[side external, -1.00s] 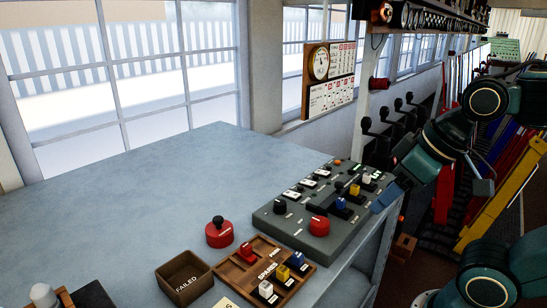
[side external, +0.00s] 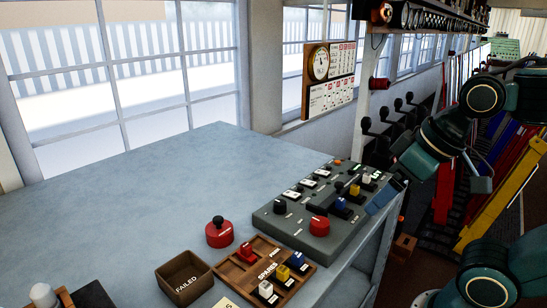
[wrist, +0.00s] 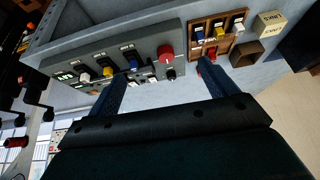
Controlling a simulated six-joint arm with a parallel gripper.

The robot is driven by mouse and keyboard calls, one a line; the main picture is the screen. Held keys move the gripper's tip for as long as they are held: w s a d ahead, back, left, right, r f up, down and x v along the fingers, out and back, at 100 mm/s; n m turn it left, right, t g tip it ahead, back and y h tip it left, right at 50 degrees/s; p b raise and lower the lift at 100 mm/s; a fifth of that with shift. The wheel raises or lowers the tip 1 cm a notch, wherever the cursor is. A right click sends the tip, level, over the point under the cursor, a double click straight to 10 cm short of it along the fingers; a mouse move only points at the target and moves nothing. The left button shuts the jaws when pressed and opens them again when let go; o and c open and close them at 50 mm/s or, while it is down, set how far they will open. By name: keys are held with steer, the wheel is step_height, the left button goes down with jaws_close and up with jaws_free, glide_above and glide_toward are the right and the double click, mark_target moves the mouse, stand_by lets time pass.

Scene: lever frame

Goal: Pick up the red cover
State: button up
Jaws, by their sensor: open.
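A round red cover with a black knob on top (side external: 219,233) stands upright on the blue-grey bench, left of the control panel, in the side view. In the wrist view I cannot make it out. My gripper (wrist: 165,66) is open and empty, its two blue fingers apart in the wrist view, with the panel and spares tray beyond them. In the side view my gripper (side external: 382,200) is at the right end of the panel, well away from the cover, and partly merges with the dark surroundings.
The grey control panel (side external: 295,238) carries switches and a red round knob (side external: 319,226). A wooden spares tray (side external: 238,271) holds several coloured switches, including a red one (side external: 246,252). A brown FAILED box (side external: 185,279) stands left of it. The bench behind is clear.

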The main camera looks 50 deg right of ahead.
steer(key=w+a+r+m+g, duration=0.15)
steer(key=w+r+m, duration=0.25)
steer(key=w, duration=0.4)
steer(key=m+g, duration=0.4)
steer(key=m, duration=0.8)
glide_above(219, 217)
step_height(219, 217, down, 7)
steer(key=shift+w+r, duration=0.15)
steer(key=shift+r, duration=0.05)
steer(key=shift+d, duration=0.1)
steer(key=shift+f, duration=4.3)
steer(key=shift+f, duration=0.1)
steer(key=shift+f, duration=2.5)
